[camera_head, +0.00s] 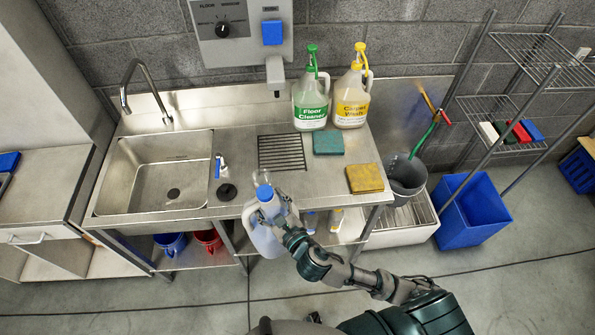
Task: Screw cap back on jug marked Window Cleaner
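A pale translucent jug (264,240) with a blue cap (264,192) at its top is in front of the counter's front edge, slightly tilted. No label shows on its visible side, so I cannot read a marking. My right arm comes in from the lower right. My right gripper (284,211) is at the jug's upper right side, close to the neck, and appears closed on the jug, which has no visible support under it. The fingers are partly hidden and small. I cannot tell how tightly the cap sits. My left gripper is not in view.
The steel counter (290,192) has a sink (150,180) at left. Floor Cleaner (311,100) and Carpet Wash (351,98) jugs stand at the back. A green sponge (328,143) and a yellow sponge (365,178) lie on the right. A blue bin (472,212) is on the floor.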

